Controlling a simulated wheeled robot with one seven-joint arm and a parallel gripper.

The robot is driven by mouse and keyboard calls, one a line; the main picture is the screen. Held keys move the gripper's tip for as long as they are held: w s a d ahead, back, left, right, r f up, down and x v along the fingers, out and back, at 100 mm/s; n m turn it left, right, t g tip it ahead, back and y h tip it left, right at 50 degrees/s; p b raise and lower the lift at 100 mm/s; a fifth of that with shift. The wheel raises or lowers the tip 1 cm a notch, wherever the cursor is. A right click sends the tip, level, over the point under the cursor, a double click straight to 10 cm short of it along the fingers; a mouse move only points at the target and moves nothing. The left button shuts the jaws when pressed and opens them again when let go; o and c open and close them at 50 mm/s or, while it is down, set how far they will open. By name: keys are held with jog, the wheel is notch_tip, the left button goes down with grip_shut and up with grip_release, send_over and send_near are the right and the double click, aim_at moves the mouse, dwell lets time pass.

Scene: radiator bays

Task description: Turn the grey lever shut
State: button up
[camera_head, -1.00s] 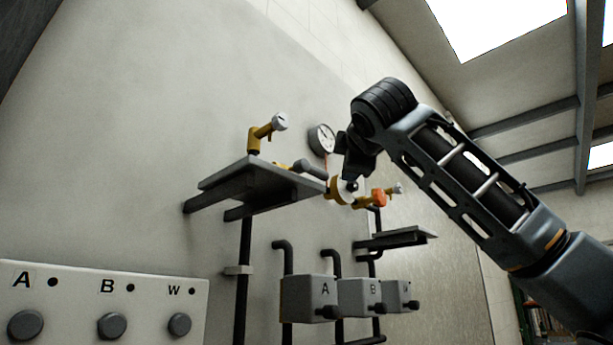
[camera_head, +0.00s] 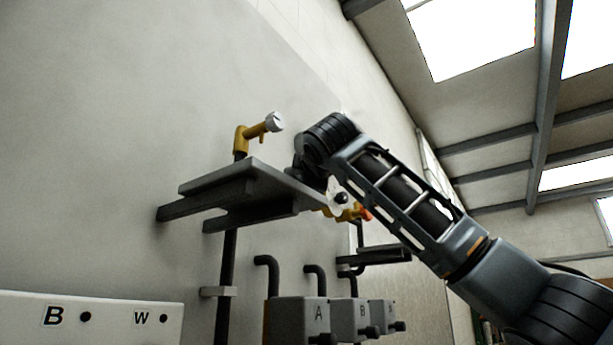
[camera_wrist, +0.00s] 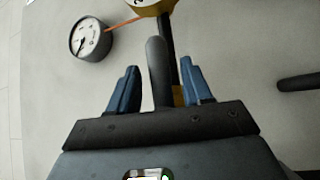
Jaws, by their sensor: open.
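The grey lever (camera_wrist: 156,70) is a rounded grey bar in the wrist view, near the middle of the picture. My gripper (camera_wrist: 160,82) is open, with one blue finger on each side of the lever. I see a gap to each finger, and cannot tell how deep the lever sits between them. A brass body with a pale face (camera_wrist: 150,5) is at the top edge, and a bit of brass shows beside the right finger. In the head view my arm's wrist hides the lever and my fingers.
A round gauge (camera_wrist: 90,40) is left of the fingers, and a dark rod (camera_wrist: 300,82) is at right. In the head view a grey shelf (camera_head: 250,185), a yellow valve (camera_head: 255,132), an orange-red part (camera_head: 365,213) and grey lettered boxes (camera_head: 300,315) crowd around my wrist.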

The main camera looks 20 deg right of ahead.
jog(key=shift+x, duration=0.9)
jog(key=shift+c, duration=0.2)
grip_shut()
